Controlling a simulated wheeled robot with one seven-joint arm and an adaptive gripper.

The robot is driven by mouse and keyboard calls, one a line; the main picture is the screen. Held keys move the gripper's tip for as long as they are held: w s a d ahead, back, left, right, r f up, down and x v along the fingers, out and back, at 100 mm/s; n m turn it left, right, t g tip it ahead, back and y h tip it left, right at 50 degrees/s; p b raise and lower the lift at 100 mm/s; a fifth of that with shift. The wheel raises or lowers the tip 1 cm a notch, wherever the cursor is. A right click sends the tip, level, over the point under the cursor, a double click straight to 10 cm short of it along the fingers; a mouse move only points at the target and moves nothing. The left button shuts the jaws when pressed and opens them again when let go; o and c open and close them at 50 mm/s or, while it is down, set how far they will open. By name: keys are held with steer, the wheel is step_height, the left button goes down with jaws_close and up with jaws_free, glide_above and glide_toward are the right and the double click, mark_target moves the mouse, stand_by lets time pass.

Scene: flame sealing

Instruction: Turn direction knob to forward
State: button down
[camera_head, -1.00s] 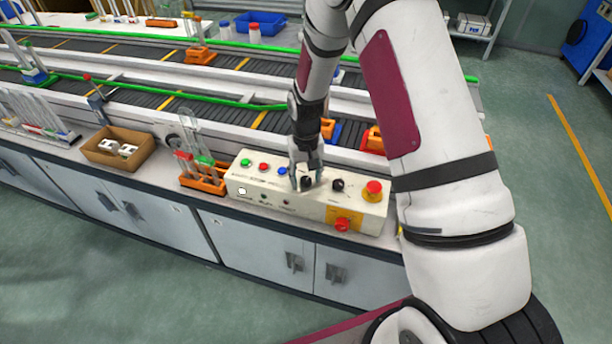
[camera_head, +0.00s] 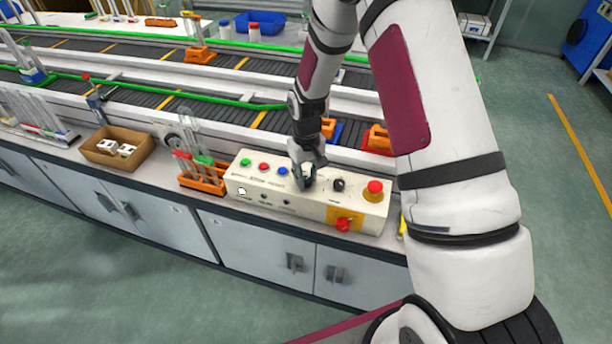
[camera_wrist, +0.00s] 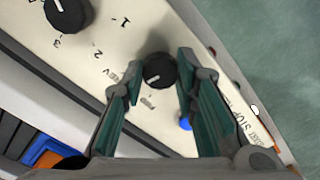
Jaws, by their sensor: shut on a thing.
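The control box (camera_head: 262,205) is a long cream panel on the bench edge. The direction knob (camera_wrist: 160,70) is black with a short white mark and sits between my fingers in the wrist view. Its white mark points toward the lower left, roughly between the printed REV and FWD labels. My gripper (camera_head: 304,180) reaches down onto the panel, and it also shows in the wrist view (camera_wrist: 157,88) with green-padded fingers on both sides of the knob, shut on it. In the head view my fingers mostly hide this knob.
A second black knob (camera_head: 338,185), numbered 1 to 3, stands to the right. Beyond it is a red emergency button (camera_head: 374,188) on yellow. Green, red and blue buttons (camera_head: 264,166) lie left. An orange tube rack (camera_head: 203,178) stands beside the box, and the conveyor runs behind.

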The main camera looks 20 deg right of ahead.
mark_target(306, 179)
steer(key=n, duration=0.4)
steer(key=shift+n+b, duration=0.3)
steer(key=shift+b, duration=0.05)
steer(key=shift+n, duration=2)
steer(key=c, duration=1.2)
jaws_free()
steer(key=shift+c, duration=0.2)
step_height(306, 179, up, 12)
